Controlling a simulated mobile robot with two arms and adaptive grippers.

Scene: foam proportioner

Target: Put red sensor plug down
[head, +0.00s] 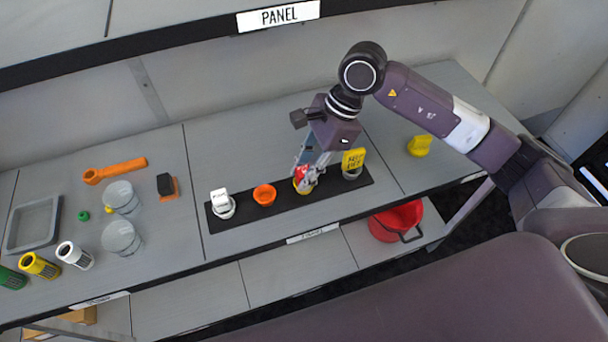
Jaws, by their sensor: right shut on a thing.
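The red sensor plug (303,173) is in my right gripper (308,180), low over the black strip (336,194) on the bench. My right gripper points down and is shut on the plug. A yellow ring shows just under and beside the plug; I cannot tell whether the plug touches it or sits in it. The fingers partly cover the plug. My left gripper is not in the head view.
On the strip stand a white piece (221,203), an orange ring (264,194) and a yellow tag (353,159). Glass jars (121,237), an orange wrench (115,170) and a grey tray (34,224) lie left. A red pot (397,219) is below.

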